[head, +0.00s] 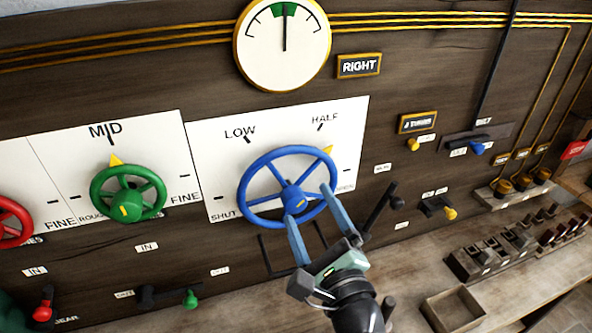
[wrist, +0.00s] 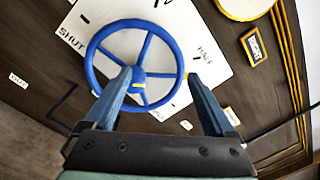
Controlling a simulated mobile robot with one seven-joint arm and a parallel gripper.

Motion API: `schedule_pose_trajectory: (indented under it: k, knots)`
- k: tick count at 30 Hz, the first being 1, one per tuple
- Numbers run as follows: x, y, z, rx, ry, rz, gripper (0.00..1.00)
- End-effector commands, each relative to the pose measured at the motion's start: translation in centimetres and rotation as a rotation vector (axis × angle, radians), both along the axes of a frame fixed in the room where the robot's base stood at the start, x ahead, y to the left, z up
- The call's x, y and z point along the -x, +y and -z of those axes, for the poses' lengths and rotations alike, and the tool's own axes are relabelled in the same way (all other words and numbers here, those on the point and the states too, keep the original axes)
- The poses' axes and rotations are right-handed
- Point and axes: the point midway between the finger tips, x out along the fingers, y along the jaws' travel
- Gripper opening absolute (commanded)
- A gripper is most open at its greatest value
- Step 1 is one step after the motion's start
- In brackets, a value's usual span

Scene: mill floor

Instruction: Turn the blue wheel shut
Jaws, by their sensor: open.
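The blue wheel (head: 247,188) has several spokes and is mounted on a white plate (head: 205,140) marked SHUT, LOW and HALF, with a partly hidden label at the right. Its yellow pointer (head: 328,150) is at the upper right, near the HALF mark and a little past it towards the right-hand mark. My gripper (head: 310,203) is open in front of the wheel's lower right part. In the wrist view my gripper (wrist: 158,77) has its fingers apart, with the wheel (wrist: 93,50) between and beyond them. I cannot tell whether a finger touches the wheel.
A round gauge (head: 265,50) above has its needle upright in the green band. A green wheel (head: 100,192) and a red wheel (head: 20,222) are to the left. A black lever (head: 382,203) sits close right of my gripper. A wooden tray (head: 432,310) lies on the bench below.

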Motion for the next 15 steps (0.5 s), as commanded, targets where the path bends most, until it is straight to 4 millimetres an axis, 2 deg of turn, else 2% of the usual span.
schedule_pose_trajectory:
  k: [1,3,6,11,15]
  knots:
    - [0.6,-0.5,1.2,-0.17,0.083,-0.009,0.89]
    - [1.4,-0.9,3.2,-0.383,0.167,-0.019,0.89]
    - [2.3,-1.3,5.1,-0.598,0.244,-0.024,0.89]
    - [2.5,-1.4,6.3,-0.74,0.289,-0.025,0.89]
    - [0.9,-0.9,6.2,-0.746,0.289,-0.028,0.89]
